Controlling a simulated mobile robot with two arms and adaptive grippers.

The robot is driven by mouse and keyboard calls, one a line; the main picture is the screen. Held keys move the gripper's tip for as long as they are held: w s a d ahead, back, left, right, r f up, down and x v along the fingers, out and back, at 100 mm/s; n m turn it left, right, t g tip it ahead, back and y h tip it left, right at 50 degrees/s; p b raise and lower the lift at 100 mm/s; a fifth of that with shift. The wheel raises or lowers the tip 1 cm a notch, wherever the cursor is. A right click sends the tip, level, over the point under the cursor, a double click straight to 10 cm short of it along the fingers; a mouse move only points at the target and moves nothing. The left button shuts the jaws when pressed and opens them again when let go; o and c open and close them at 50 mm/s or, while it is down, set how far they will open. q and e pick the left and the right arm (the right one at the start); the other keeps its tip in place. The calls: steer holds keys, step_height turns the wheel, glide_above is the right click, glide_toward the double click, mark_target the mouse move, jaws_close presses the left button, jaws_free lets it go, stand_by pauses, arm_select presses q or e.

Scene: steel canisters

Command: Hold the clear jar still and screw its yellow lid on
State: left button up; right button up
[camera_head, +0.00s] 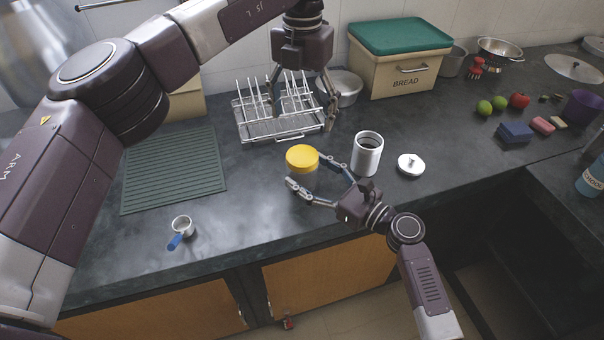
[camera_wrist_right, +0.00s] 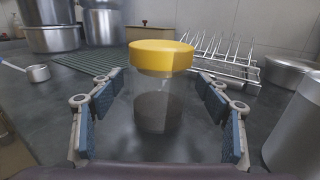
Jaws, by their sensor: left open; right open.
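The clear jar (camera_wrist_right: 158,105) stands upright on the dark counter with dark contents in its lower part. The yellow lid (camera_head: 302,158) sits on top of the jar; it also shows in the right wrist view (camera_wrist_right: 160,57). Whether the lid is threaded on cannot be told. My right gripper (camera_head: 316,177) is open, low over the counter, with its fingers on either side of the jar and gaps between pads and glass. My left gripper (camera_head: 303,108) is open and empty, pointing down above and behind the lid, near the dish rack.
A steel canister (camera_head: 367,155) stands close right of the jar, its lid (camera_head: 411,164) beside it. Behind are a wire dish rack (camera_head: 262,127), a pot (camera_head: 346,88) and a bread box (camera_head: 395,70). A green mat (camera_head: 172,172) and a small blue-handled cup (camera_head: 181,225) lie left.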

steer(key=v, duration=1.1)
steer(key=shift+s+d, duration=0.1)
steer(key=shift+s, duration=0.1)
steer(key=shift+d, duration=0.1)
